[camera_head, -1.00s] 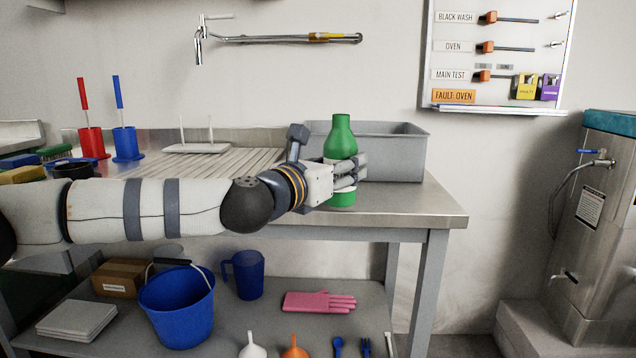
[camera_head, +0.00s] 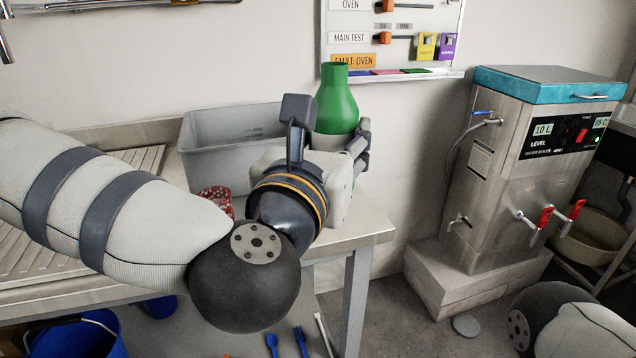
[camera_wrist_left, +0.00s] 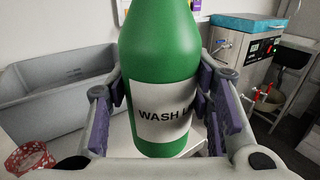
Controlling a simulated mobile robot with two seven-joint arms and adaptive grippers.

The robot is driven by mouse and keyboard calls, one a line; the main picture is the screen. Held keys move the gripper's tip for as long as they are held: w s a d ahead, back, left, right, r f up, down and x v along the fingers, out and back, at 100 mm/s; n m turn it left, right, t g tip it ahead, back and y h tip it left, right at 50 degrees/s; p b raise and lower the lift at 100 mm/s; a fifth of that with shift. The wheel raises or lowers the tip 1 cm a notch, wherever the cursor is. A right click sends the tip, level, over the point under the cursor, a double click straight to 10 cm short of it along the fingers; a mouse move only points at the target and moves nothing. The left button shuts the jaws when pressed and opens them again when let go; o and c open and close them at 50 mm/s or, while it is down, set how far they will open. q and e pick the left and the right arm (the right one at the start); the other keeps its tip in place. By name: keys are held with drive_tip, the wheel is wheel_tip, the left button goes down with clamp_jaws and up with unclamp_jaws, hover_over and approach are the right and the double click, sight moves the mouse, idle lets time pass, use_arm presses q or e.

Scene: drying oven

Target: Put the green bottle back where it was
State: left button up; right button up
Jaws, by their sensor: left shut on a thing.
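The green bottle (camera_head: 337,98) is upright in my left gripper (camera_head: 355,150), above the right end of the steel table (camera_head: 368,228). The left wrist view shows the green bottle (camera_wrist_left: 163,60) with a white label starting "WASH", between the purple pads of my left gripper (camera_wrist_left: 165,105), which is shut on it. The arm and wrist hide the bottle's lower part in the head view. A dark rounded arm link of mine (camera_head: 555,320) shows at the lower right; my right gripper is out of view.
A grey bin (camera_head: 215,150) stands at the table's back, left of the bottle. A red patterned item (camera_head: 217,198) lies near the wrist. A steel water boiler (camera_head: 500,190) with a blue lid stands to the right. Floor shows between table and boiler.

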use_arm(q)
drive_tip(key=w+f, duration=0.3)
drive_tip(key=f, duration=0.1)
drive_tip(key=w+a+f+b, duration=0.1)
drive_tip(key=w+f, duration=0.2)
drive_tip(key=w, duration=0.1)
drive_tip(key=w+f, duration=0.3)
drive_tip(key=f, duration=0.1)
drive_tip(key=shift+w+a+f, duration=0.15)
drive_tip(key=shift+w+f, duration=0.1)
drive_tip(key=shift+f, duration=0.1)
drive_tip(key=shift+f+b, duration=0.25)
drive_tip(key=shift+b, duration=0.1)
drive_tip(key=o, duration=1.3)
drive_tip(key=shift+o, duration=0.2)
drive_tip(key=shift+r, duration=0.1)
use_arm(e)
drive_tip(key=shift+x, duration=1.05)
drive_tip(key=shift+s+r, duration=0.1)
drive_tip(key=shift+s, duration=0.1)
